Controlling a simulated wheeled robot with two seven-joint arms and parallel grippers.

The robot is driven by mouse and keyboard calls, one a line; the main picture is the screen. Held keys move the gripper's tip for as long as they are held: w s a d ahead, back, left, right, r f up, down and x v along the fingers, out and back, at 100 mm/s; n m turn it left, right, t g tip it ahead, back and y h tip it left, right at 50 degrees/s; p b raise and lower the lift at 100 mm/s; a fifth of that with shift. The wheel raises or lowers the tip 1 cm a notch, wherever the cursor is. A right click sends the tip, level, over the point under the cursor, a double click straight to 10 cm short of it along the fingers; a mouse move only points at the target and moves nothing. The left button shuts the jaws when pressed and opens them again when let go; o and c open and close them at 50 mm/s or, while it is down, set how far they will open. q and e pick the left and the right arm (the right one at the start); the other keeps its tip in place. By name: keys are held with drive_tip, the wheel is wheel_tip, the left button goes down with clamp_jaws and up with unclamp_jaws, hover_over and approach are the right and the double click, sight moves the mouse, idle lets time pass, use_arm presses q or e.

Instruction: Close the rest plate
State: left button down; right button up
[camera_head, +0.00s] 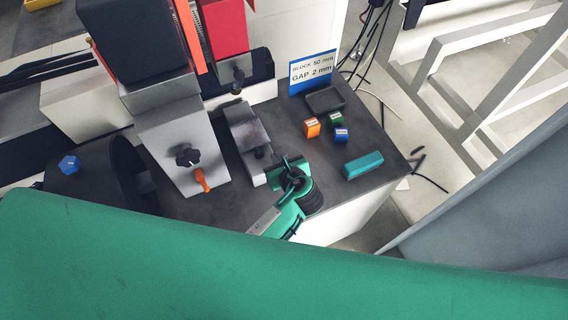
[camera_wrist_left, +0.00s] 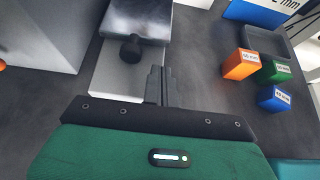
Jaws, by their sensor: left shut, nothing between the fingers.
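The rest plate (camera_head: 249,128) is a grey metal plate with a black knob (camera_head: 260,152) at its near end, on a pale metal base on the dark bench. In the left wrist view the plate (camera_wrist_left: 140,18) is at the top and its knob (camera_wrist_left: 131,49) hangs at the near edge. My left gripper (camera_wrist_left: 161,72) is shut and empty. Its fingertips are just right of and nearer than the knob, seemingly apart from it. In the head view the green left gripper (camera_head: 283,180) is at the near end of the plate's base, its fingertips hard to make out.
Orange (camera_head: 312,127), green (camera_head: 335,118) and blue (camera_head: 341,135) blocks sit right of the plate near a dark tray (camera_head: 325,100). A sign (camera_head: 312,71) reads block 50 mm, gap 2 mm. A teal bar (camera_head: 363,165) lies near the bench's right edge. A grey machine column (camera_head: 180,145) stands left.

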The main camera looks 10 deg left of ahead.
sight(259, 125)
use_arm(q)
drive_tip(key=shift+w+a+r+p, duration=0.1)
drive_tip(key=shift+w+a+p, duration=0.2)
drive_tip(key=shift+w, duration=0.25)
drive_tip(key=shift+w+a+r+p, duration=0.1)
drive_tip(key=shift+w+a+p, duration=0.05)
drive_tip(key=shift+w+a, duration=0.3)
drive_tip(key=shift+w+a+f, duration=0.2)
drive_tip(key=shift+w+a, duration=0.15)
drive_tip(key=shift+w, duration=0.3)
drive_tip(key=shift+r, duration=0.1)
drive_tip(key=w+a+p, duration=0.1)
drive_tip(key=w, duration=0.1)
drive_tip(key=w+a+p, duration=0.1)
drive_tip(key=w+a, duration=0.1)
drive_tip(key=w+a+p, duration=0.1)
drive_tip(key=w, duration=0.1)
drive_tip(key=shift+w+a, duration=0.25)
